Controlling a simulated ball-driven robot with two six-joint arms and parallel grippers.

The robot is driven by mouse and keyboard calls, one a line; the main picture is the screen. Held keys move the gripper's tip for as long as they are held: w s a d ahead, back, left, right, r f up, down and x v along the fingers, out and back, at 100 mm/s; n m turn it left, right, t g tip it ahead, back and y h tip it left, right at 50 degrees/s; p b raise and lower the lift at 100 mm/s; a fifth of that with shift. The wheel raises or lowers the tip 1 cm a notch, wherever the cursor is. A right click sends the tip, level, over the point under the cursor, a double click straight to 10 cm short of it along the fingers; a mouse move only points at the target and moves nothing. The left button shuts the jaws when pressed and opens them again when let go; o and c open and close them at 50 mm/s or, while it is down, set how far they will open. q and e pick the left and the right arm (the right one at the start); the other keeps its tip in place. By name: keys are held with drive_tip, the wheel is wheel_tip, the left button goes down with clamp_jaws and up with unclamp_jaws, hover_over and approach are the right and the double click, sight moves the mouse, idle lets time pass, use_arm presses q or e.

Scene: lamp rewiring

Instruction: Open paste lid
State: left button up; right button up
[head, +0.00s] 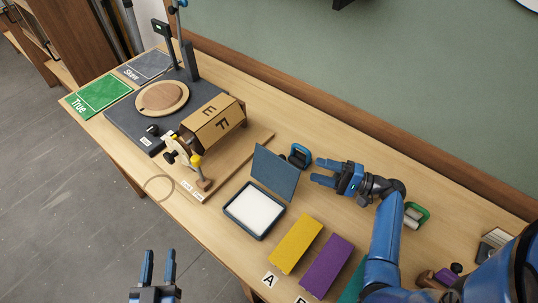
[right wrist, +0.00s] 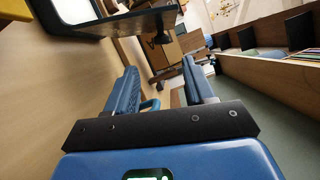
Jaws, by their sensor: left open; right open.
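A shallow dark blue box (head: 237,222) with a white filling (head: 256,208) sits mid-table in the head view; I take it for the paste box. Its blue lid (head: 275,172) stands up, hinged at the back edge, well clear of the filling. In the right wrist view, the white filling (right wrist: 75,10) is at the top left. My right gripper (head: 316,171) is open and empty, just right of the raised lid, with fingers pointing towards it; touching cannot be told. It also shows in the right wrist view (right wrist: 160,67). My left gripper (head: 159,254) is open and empty, off the table's front edge.
A yellow block (head: 297,243) and a purple block (head: 327,265) lie right of the box. A cardboard box (head: 213,122) and a dark turntable base (head: 125,125) stand to the left. A green-handled tool (head: 420,212) lies right.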

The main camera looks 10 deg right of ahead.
sight(277, 170)
drive_tip(key=p+x, duration=0.3)
drive_tip(key=x, duration=0.7)
drive_tip(key=shift+a+r, duration=0.2)
drive_tip(key=shift+a, duration=0.05)
drive_tip(key=shift+w, duration=0.1)
clamp_jaws()
